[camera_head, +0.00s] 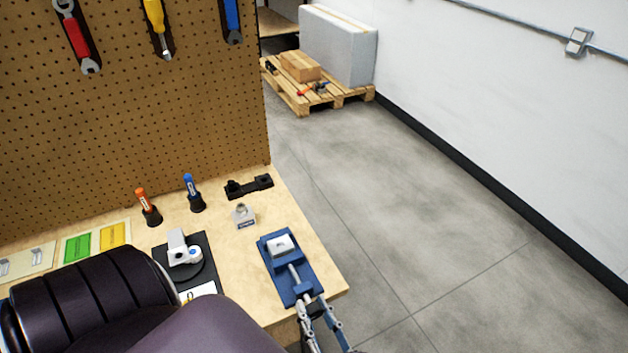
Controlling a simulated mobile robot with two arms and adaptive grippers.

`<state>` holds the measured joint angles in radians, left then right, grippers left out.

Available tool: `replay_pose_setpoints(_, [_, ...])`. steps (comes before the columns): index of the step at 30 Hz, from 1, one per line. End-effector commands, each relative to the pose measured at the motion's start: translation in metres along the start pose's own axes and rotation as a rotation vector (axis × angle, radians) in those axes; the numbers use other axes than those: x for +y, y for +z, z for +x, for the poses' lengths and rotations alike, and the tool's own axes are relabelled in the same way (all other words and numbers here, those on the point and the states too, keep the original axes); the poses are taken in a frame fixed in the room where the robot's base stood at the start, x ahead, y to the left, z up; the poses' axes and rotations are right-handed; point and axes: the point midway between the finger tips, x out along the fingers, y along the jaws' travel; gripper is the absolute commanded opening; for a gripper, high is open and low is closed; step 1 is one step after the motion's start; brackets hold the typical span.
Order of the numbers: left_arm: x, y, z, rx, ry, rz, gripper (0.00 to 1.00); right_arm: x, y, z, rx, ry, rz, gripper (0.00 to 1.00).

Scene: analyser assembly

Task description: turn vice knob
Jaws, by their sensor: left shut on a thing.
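A blue vice (271,263) lies near the right front corner of the wooden workbench, with a small white and grey part (281,245) in its far end. Its screw (295,275) runs toward the near end, off the bench's front edge. My left gripper (311,305) is at this near end, with its fingers shut around the vice knob. The knob itself is mostly hidden by the fingers. My right gripper is not in view.
My dark arm covers the lower left of the bench. A white device on a black mat (205,259), a small grey block (243,215), a black bracket (249,187), and orange (146,205) and blue (192,191) markers stand nearby. Pegboard (150,110) rises behind; open floor lies right.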

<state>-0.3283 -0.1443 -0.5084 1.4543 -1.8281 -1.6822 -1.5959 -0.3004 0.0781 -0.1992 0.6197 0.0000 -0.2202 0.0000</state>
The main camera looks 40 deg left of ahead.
Motion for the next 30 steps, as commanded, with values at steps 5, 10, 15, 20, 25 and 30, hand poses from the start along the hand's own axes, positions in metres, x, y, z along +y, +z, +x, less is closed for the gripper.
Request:
replay_pose_setpoints(5, [0.0007,0.0012,0.0011,-0.005,0.003,-0.09,0.05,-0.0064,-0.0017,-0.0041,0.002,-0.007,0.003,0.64])
replay_pose_setpoints(10, [0.0008,0.0011,0.0014,-0.01,0.006,-0.216,0.05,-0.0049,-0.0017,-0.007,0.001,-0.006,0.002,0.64])
replay_pose_setpoints(15, [0.0009,0.001,0.0017,-0.016,0.009,-0.344,0.05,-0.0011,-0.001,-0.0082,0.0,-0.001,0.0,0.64])
replay_pose_setpoints(20, [0.0008,0.0008,0.0018,-0.021,0.01,-0.448,0.05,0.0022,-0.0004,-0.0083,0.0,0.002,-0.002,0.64])
replay_pose_setpoints(25, [0.0008,0.0009,0.0019,-0.024,0.011,-0.527,0.05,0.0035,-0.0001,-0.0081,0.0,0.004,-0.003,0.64])
replay_pose_setpoints(30, [0.0008,0.0011,0.002,-0.026,0.011,-0.571,0.05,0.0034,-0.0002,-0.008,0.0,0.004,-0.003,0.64])
